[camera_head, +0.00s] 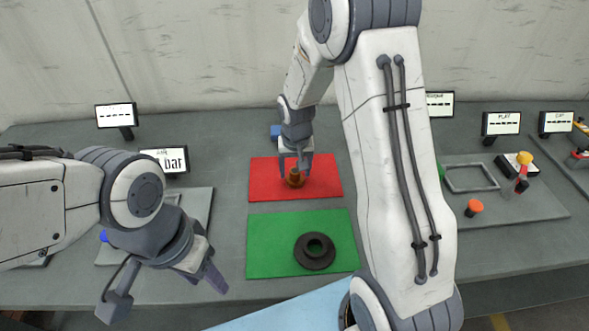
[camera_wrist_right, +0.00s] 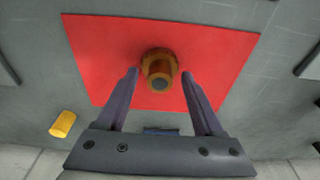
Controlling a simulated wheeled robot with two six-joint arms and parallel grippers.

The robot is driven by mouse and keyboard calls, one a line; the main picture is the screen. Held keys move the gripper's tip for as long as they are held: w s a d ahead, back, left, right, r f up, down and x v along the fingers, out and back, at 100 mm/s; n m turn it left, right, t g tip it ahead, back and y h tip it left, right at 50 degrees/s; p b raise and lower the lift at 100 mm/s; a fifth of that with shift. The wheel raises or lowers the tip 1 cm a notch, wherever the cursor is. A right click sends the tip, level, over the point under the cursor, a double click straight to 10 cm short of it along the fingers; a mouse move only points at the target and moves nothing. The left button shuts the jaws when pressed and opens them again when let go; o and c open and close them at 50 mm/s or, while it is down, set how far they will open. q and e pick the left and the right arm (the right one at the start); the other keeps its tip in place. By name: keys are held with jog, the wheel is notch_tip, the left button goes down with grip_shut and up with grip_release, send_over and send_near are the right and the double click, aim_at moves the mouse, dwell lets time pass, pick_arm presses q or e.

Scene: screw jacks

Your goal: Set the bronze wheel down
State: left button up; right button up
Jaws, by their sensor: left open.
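The bronze wheel (camera_head: 294,182) sits on the red mat (camera_head: 325,178), right of the mat's left edge. In the right wrist view the bronze wheel (camera_wrist_right: 160,66) stands on the red mat (camera_wrist_right: 100,45), with a darker round end facing the camera. My right gripper (camera_head: 295,162) points down at the wheel. In the wrist view its fingertips (camera_wrist_right: 160,74) are apart, one to each side of the wheel, with small gaps showing. My left gripper (camera_head: 205,272) is open and empty, low at the left front, away from the mats.
A green mat (camera_head: 270,262) lies in front of the red one, carrying a dark ring (camera_head: 314,251). A panel with an orange knob (camera_head: 474,207) and a grey frame (camera_head: 470,177) is at right. Small signs (camera_head: 500,123) line the back. A yellow cylinder (camera_wrist_right: 62,124) shows in the wrist view.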

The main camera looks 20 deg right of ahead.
aim_at(295, 185)
notch_tip(295, 185, up, 12)
jog(key=s, duration=0.2)
jog(key=s+a+r+n+y, duration=0.15)
jog(key=s+a+n, duration=0.45)
jog(key=s+a, duration=0.7)
jog(key=s+a+n+g, duration=0.1)
jog(key=s+n, duration=0.3)
jog(key=s, duration=0.8)
jog(key=shift+s+a+f+n+g, duration=0.3)
jog(key=shift+a+g, duration=0.1)
jog(key=shift+a, duration=0.25)
